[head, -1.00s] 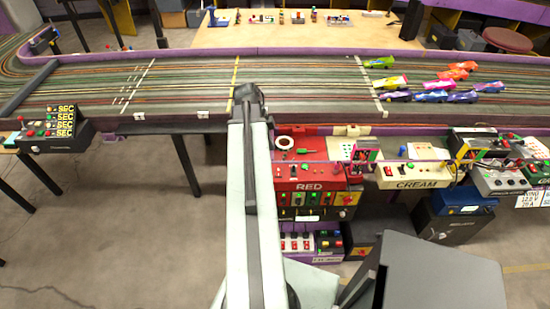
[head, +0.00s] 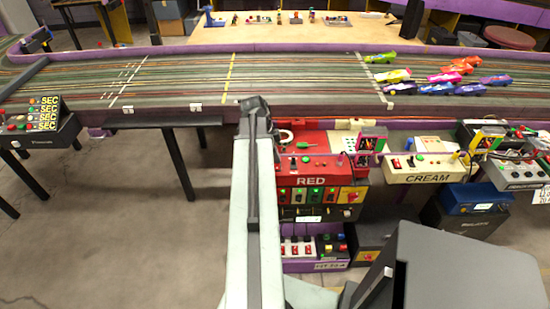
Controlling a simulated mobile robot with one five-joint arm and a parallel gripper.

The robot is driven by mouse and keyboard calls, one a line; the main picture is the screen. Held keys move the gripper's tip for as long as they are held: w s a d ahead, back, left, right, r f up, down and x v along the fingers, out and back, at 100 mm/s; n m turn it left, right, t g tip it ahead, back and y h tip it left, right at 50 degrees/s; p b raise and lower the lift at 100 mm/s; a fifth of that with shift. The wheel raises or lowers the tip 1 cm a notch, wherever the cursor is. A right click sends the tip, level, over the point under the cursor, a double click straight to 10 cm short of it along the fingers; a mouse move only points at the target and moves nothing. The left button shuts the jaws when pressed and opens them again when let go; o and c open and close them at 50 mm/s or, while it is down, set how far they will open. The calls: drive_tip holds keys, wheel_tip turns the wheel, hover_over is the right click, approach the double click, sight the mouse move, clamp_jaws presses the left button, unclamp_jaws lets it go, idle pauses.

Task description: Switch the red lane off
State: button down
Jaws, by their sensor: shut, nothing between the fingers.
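The switch positions are too small to tell. My pale arm rises from the bottom centre and ends in a dark joint beside the box's left edge. The arm covers part of that edge. My gripper's fingers do not show in the head view.
A cream box (head: 428,168) labelled CREAM stands right of the red box. Below the red box is a purple-edged switch unit (head: 313,266). Toy cars (head: 440,77) stand on the track (head: 190,80). A SEC display box (head: 38,125) is at left.

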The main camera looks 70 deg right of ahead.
drive_tip(key=shift+w+d+f+b, duration=0.15)
drive_tip(key=shift+d+f+b, duration=0.25)
drive_tip(key=shift+f+b, duration=0.25)
drive_tip(key=shift+a+r+p, duration=0.1)
drive_tip(key=shift+r+p, duration=0.2)
